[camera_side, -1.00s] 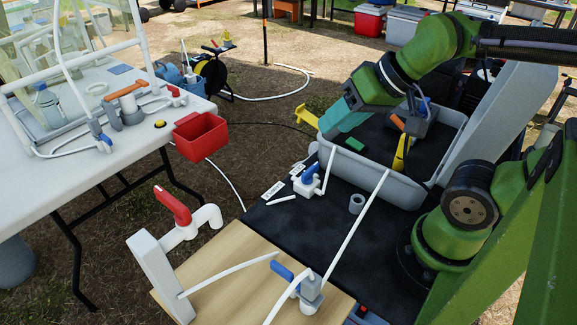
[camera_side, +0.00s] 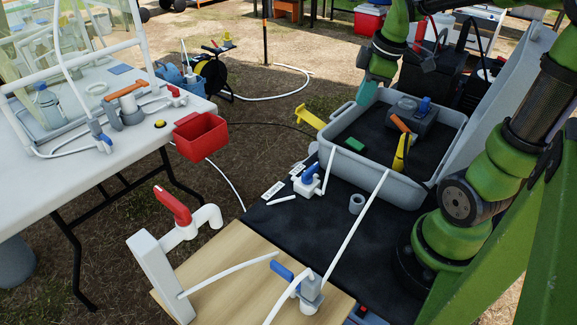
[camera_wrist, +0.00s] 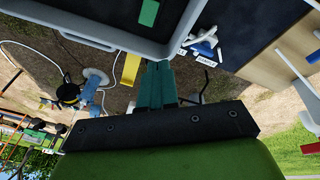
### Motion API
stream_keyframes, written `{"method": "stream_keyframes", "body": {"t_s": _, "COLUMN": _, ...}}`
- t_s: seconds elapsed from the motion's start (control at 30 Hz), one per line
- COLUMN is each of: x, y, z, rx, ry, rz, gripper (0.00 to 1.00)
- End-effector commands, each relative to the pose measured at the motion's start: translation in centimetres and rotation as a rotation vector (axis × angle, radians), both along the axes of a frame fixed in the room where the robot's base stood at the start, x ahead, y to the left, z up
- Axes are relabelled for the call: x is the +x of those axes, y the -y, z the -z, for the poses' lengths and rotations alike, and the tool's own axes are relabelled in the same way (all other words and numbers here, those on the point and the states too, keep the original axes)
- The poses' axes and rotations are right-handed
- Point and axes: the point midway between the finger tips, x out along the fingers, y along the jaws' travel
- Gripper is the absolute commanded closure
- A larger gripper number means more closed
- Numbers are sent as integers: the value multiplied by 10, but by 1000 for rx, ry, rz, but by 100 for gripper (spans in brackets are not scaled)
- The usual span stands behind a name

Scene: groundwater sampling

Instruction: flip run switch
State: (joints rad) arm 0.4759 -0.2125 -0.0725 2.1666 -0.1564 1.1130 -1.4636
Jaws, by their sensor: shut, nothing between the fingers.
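I cannot tell for certain which part is the run switch. A grey box (camera_side: 408,112) with a blue knob (camera_side: 425,104) on top stands in the grey tray (camera_side: 452,150) in the side view, and an orange piece (camera_side: 399,123) is in front of it. My gripper (camera_side: 366,97) is at the tray's far left edge in the side view, apart from the box. In the wrist view, its teal fingers (camera_wrist: 156,68) are together and empty, with the tips by the tray's outer wall (camera_wrist: 100,35). The box does not show clearly there.
A green block (camera_side: 355,144) and a yellow-and-black tool (camera_side: 402,152) are in the tray. A yellow piece (camera_side: 312,115) juts from its left side. A white valve with a blue handle (camera_side: 311,173) and a grey ring (camera_side: 357,203) sit on the black mat (camera_side: 290,235).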

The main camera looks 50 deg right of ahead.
Motion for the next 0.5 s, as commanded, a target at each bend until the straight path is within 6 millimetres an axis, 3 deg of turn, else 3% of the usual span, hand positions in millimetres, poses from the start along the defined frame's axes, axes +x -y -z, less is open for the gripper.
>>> {"method": "stream_keyframes", "body": {"t_s": 0.2, "x": -1, "y": 27, "z": 2, "rx": -101, "ry": -61, "rz": -408, "gripper": 100}}
{"method": "stream_keyframes", "body": {"t_s": 0.5, "x": -1, "y": 32, "z": -4, "rx": -206, "ry": -82, "rz": -883, "gripper": 100}}
